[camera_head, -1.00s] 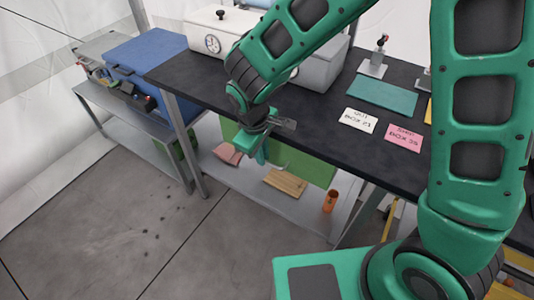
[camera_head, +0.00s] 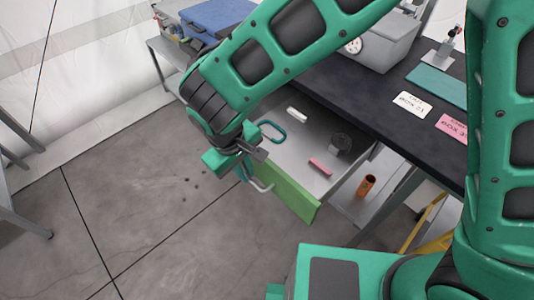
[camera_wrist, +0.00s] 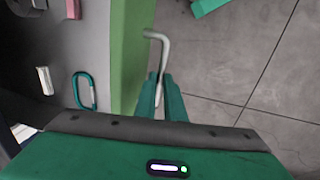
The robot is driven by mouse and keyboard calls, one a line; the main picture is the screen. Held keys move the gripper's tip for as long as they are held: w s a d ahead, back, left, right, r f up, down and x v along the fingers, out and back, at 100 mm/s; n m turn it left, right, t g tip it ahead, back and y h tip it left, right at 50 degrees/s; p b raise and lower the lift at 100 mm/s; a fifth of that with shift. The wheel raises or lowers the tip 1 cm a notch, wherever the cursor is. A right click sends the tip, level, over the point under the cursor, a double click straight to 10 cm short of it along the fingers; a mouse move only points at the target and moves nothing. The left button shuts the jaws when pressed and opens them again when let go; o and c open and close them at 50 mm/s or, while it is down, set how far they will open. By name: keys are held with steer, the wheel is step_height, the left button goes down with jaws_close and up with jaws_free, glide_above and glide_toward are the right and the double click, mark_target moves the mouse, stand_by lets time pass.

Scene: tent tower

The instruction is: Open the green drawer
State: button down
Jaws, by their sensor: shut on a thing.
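The green drawer (camera_head: 296,196) is pulled out from under the dark table, and its inside shows from above. Its green front also shows in the wrist view (camera_wrist: 128,50). A pale metal handle (camera_wrist: 157,60) stands out from that front. My gripper (camera_head: 247,168) is at the left end of the drawer front. In the wrist view my gripper's two green fingers (camera_wrist: 161,95) are shut on the handle. My arm hides the far left part of the drawer.
In the drawer lie a teal carabiner (camera_head: 272,132), a white block (camera_head: 297,114), a pink block (camera_head: 320,167) and a dark round thing (camera_head: 341,142). An orange cup (camera_head: 366,186) stands on the lower shelf. The grey floor (camera_head: 150,220) in front is free.

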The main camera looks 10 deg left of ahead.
steer(key=s+a, duration=0.5)
steer(key=s, duration=0.2)
steer(key=shift+a, duration=0.4)
steer(key=c, duration=2.1)
jaws_free()
steer(key=shift+r, duration=0.1)
steer(key=r, duration=0.3)
steer(key=s+r, duration=0.1)
steer(key=r, duration=0.3)
steer(key=a+r, duration=0.1)
steer(key=r, duration=0.2)
steer(key=shift+s+r, duration=0.25)
